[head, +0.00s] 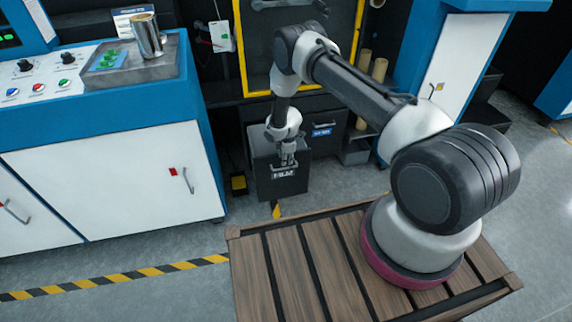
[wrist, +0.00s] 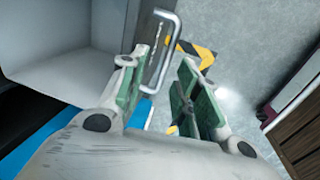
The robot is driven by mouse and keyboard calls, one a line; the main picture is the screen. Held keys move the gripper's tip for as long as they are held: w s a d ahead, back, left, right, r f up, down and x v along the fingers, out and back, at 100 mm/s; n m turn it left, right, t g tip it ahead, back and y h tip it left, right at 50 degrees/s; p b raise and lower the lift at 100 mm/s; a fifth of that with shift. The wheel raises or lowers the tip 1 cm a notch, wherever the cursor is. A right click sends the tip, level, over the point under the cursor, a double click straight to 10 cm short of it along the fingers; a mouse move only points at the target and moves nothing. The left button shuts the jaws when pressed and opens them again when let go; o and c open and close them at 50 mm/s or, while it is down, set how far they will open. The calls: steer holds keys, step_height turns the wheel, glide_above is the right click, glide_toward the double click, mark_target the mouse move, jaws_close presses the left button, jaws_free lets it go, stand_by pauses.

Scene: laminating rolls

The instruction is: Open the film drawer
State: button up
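The film drawer (head: 265,183) is a dark grey front with a white FILM label, low under the machine in the head view. It stands forward of the dark panel beside it, so it looks pulled out. In the wrist view, a pale grey drawer surface (wrist: 65,40) fills the upper left. Its metal bar handle (wrist: 172,55) shows there, passing close beside the left finger, partly between the fingers. My gripper (head: 288,160) is at the drawer's top front. In the wrist view my gripper (wrist: 163,95) has its green-padded fingers apart. Contact with the handle cannot be told.
A white and blue cabinet (head: 115,180) with a control panel and a metal cup (head: 146,35) stands left. A wooden slatted platform (head: 290,265) lies in front. A yellow-black floor stripe (head: 120,277) runs left. Grey floor is clear around the drawer's front.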

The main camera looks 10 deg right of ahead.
step_height(320, 180, up, 5)
steer(key=shift+f, duration=0.2)
stand_by(0.4)
